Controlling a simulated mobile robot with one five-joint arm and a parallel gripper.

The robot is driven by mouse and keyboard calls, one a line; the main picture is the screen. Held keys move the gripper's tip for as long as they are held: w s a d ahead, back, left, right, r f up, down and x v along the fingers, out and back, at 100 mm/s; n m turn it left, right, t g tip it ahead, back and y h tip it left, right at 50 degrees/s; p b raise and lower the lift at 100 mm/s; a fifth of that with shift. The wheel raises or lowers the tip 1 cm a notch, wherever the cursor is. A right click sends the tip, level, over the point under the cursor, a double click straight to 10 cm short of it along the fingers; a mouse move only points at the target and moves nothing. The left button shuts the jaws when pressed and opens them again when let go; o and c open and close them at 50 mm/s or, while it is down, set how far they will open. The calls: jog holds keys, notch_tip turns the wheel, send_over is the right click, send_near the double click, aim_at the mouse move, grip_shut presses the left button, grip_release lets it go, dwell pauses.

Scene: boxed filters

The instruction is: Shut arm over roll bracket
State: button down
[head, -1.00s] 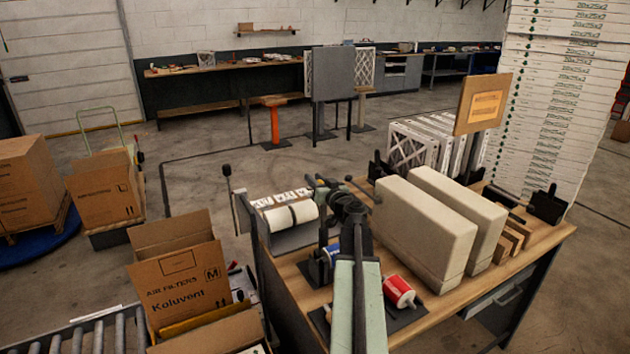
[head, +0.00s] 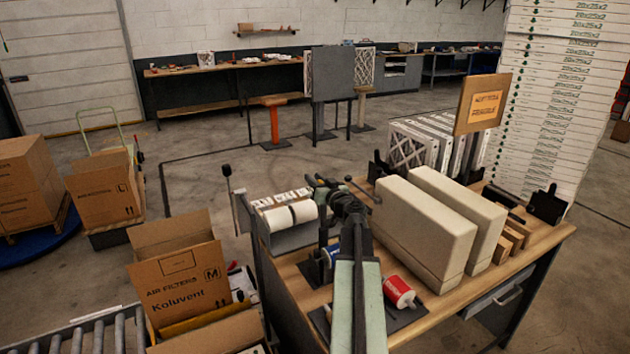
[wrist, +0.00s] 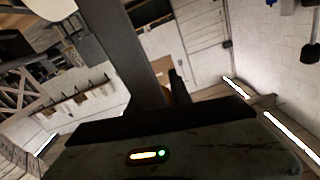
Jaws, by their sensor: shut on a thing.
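The roll bracket (head: 287,239) is a grey holder at the workbench's left end, with white rolls (head: 303,211) in it. A thin upright rod with a black knob (head: 226,171) stands at its left side. My gripper (head: 322,187) is at the right end of the rolls, above the bench, seen from behind my own arm. It is shut; what it grips is mostly hidden in the head view. In the wrist view a dark grey bar (wrist: 143,50) runs up from the jaws, and appears to be the bracket's arm. I cannot tell where its hinge is.
Two tall beige blocks (head: 425,230) stand on the bench (head: 460,300) close to the right of my arm. A red-and-white roll (head: 399,292) lies beside my arm. An open carton (head: 180,285) stands left of the bench.

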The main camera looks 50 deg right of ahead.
jog(key=s+a+t+h+b, duration=0.2)
jog(key=s+a+t+b, duration=0.2)
jog(key=s+t+b, duration=0.4)
jog(key=s+b, duration=0.4)
jog(key=b, duration=0.5)
jog(key=shift+s+t+h, duration=0.3)
jog(key=shift+s+h, duration=0.05)
jog(key=shift+h, duration=0.05)
jog(key=shift+f, duration=0.1)
jog(key=c, duration=1.2)
grip_release()
jog(key=shift+o, duration=0.2)
